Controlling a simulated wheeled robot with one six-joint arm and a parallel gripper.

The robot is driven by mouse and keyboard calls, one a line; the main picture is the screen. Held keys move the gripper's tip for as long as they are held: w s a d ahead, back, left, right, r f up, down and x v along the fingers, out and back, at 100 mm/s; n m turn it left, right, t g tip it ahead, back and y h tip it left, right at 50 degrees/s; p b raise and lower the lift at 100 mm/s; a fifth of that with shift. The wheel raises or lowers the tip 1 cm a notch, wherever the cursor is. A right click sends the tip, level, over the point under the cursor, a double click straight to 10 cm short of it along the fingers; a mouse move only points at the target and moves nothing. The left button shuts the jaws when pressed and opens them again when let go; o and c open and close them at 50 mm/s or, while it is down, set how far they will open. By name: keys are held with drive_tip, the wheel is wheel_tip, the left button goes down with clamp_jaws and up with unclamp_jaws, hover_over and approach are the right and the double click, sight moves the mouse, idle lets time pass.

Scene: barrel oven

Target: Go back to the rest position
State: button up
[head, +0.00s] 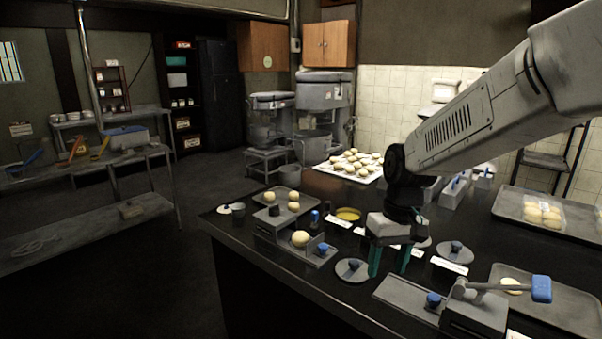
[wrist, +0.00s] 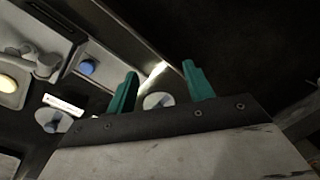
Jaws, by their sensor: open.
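My gripper (head: 389,262) hangs over the dark counter (head: 330,272) in the head view, its two green fingers pointing down. The fingers stand apart with nothing between them. In the wrist view the green fingers (wrist: 158,88) are spread and empty. Whether the fingertips touch the counter cannot be told.
A grey device with a blue-handled lever (head: 478,308) stands at the front right beside a tray (head: 560,308). A tray of dough balls (head: 350,165) lies behind. The floor at left (head: 130,285) is clear.

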drive_tip(key=s+d+r+m, duration=0.1)
drive_tip(key=s+d+r, duration=0.1)
drive_tip(key=s, duration=0.6)
drive_tip(key=s+d+r+m+t, duration=0.1)
drive_tip(key=s+d+r, duration=0.2)
drive_tip(key=s, duration=0.6)
drive_tip(key=s+d+r+m+t+h, duration=0.1)
drive_tip(key=s+d+r, duration=0.1)
drive_tip(key=s, duration=0.6)
drive_tip(key=shift+s+d+r, duration=0.2)
drive_tip(key=shift+s+d, duration=0.05)
drive_tip(key=shift+d, duration=0.6)
